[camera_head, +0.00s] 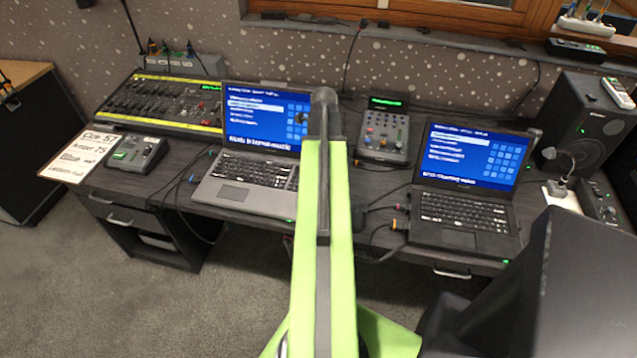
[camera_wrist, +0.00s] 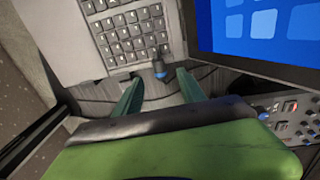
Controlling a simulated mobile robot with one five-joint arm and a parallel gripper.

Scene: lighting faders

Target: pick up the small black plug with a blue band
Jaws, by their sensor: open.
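In the wrist view, a small black plug with a blue band (camera_wrist: 160,69) is on the dark desk, close beside the laptop's keyboard edge. My gripper (camera_wrist: 159,82) is open, with one green finger to the left and one to the right of the plug. The plug shows just beyond the fingertips, in line with the gap; whether either finger touches it I cannot tell. Nothing is held between the fingers. In the head view, my green arm reaches over the desk between the two laptops and hides the plug and the fingers.
The left laptop (camera_head: 240,185) and right laptop (camera_head: 465,220) stand open on the desk. A small mixer (camera_head: 383,135) is behind, between them. A lighting board (camera_head: 165,103), a small fader box (camera_head: 137,152) and a paper sheet (camera_head: 80,157) are left. Cables run around the laptops. A speaker (camera_head: 585,125) is right.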

